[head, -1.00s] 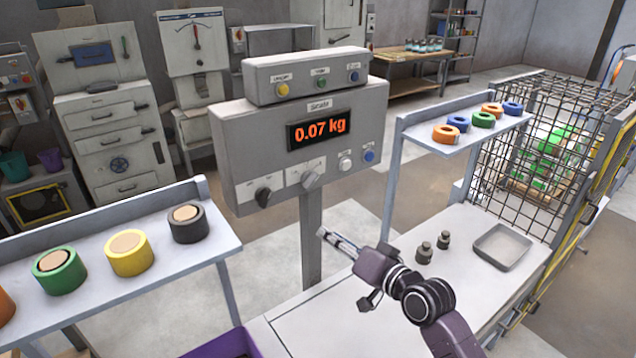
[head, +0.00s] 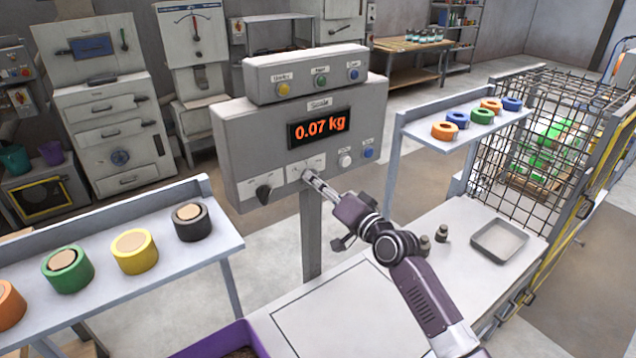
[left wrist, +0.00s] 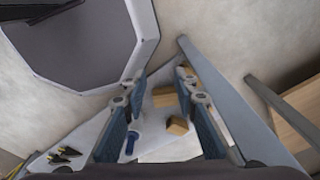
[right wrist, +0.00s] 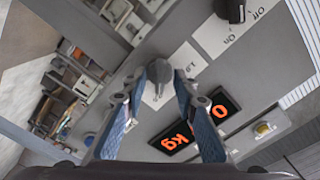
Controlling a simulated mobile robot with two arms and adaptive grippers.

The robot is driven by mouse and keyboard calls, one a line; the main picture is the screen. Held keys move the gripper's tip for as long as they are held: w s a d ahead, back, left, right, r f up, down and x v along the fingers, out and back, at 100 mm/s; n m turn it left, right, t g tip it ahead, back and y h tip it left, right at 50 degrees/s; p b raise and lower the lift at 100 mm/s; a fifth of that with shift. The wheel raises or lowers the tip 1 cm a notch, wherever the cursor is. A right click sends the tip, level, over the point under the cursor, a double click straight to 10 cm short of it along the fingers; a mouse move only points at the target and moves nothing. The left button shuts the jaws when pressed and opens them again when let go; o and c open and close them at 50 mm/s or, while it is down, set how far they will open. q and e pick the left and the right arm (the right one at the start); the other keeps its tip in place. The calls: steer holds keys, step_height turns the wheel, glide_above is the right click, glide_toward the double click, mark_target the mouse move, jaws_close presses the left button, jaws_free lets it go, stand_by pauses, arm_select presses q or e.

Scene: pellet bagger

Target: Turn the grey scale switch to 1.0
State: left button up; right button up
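The grey scale switch (right wrist: 160,71) is a knob on the front panel of the scale box (head: 235,150). White label plates (right wrist: 188,60) flank it, one seeming to read 1.0. In the head view my right gripper (head: 314,181) is at the switch and largely covers it. In the right wrist view the gripper's fingers are apart, one on each side of the knob; I cannot tell if they touch it. The display (head: 319,128) reads 0.07 kg. In the left wrist view my left gripper (left wrist: 158,98) is open and empty; it is outside the head view.
A black knob (head: 264,192) is left of the grey switch; a white button (head: 345,160) and a blue button (head: 368,153) are to its right. Shelves with coloured rolls stand left (head: 215,250) and right (head: 410,128). A metal tray (head: 499,240) lies on the table.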

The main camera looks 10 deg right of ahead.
steer(key=shift+c, duration=0.4)
jaws_close()
steer(key=shift+f+n, duration=0.1)
steer(key=shift+n, duration=0.2)
steer(key=n+b, duration=0.3)
steer(key=n, duration=1.6)
steer(key=shift+w+d+b, duration=0.1)
steer(key=shift+b, duration=0.3)
steer(key=shift+n, duration=0.3)
